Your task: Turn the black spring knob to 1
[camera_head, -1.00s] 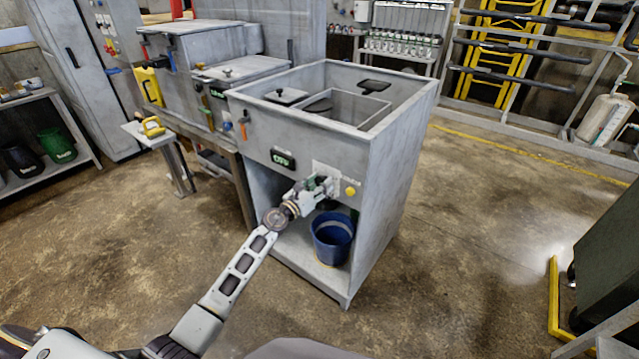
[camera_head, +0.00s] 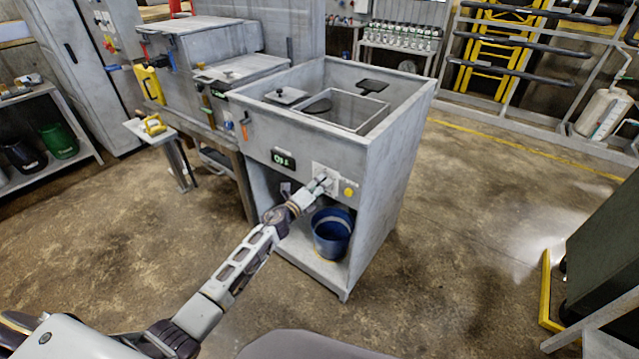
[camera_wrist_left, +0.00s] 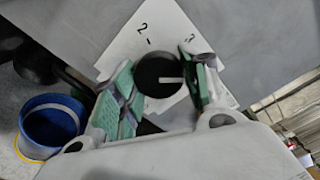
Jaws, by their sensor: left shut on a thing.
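The black spring knob (camera_wrist_left: 158,76) shows in the left wrist view between the two green-padded fingers of my left gripper (camera_wrist_left: 160,92). Its white pointer line lies roughly level across the right half of the knob. The knob sits on a white plate (camera_wrist_left: 150,47) marked 2 and 3; no 1 is readable. My left gripper is shut on the knob. In the head view my left gripper (camera_head: 322,186) is at the white plate on the grey cabinet's front (camera_head: 300,145), and it hides the knob there. My right gripper is not in view.
A blue bucket (camera_head: 331,234) stands on the shelf below, also visible in the wrist view (camera_wrist_left: 52,124). Open floor lies to the right.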

